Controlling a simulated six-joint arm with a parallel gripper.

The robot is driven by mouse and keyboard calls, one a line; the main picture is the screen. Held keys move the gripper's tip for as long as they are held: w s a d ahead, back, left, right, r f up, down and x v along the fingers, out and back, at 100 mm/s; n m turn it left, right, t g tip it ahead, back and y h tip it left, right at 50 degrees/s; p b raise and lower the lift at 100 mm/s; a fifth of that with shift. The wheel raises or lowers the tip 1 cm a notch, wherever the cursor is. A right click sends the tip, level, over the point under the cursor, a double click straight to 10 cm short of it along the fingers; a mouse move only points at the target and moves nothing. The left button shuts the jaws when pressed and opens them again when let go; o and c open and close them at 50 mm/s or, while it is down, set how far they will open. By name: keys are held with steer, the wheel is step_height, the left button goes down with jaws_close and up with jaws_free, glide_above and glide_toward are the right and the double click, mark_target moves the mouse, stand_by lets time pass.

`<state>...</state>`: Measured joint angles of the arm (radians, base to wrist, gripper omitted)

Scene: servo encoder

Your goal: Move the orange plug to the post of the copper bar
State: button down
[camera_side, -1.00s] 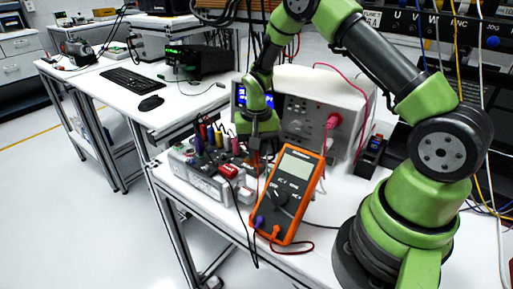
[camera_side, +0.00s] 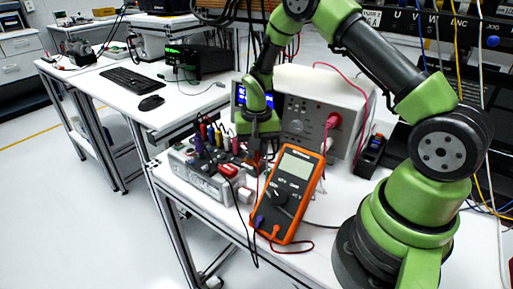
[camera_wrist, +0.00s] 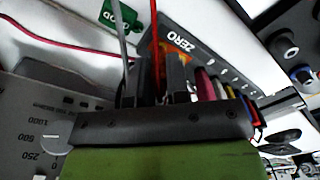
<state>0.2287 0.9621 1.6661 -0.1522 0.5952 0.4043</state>
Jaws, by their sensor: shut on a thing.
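My gripper (camera_wrist: 153,80) points down at the grey servo encoder box and its jaws are closed together. An orange piece (camera_wrist: 150,48), which looks like the orange plug, shows between the fingers, and a red lead runs up past it. In the side view my gripper (camera_side: 262,150) is at the right end of the grey box (camera_side: 200,178), just behind the orange multimeter. The plug's tip is hidden by the fingers. I cannot make out the copper bar or its post clearly in either view.
The orange multimeter (camera_side: 287,195) stands tilted close in front of my gripper. Several coloured plugs (camera_side: 215,138) with leads stand on the grey box to the left. A white bench instrument (camera_side: 320,110) with a red plug is close behind. Loose leads hang over the table's front edge.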

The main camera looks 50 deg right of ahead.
steer(key=shift+f, duration=0.15)
steer(key=c, duration=1)
jaws_free()
steer(key=shift+r, duration=3.55)
steer(key=shift+r, duration=0.1)
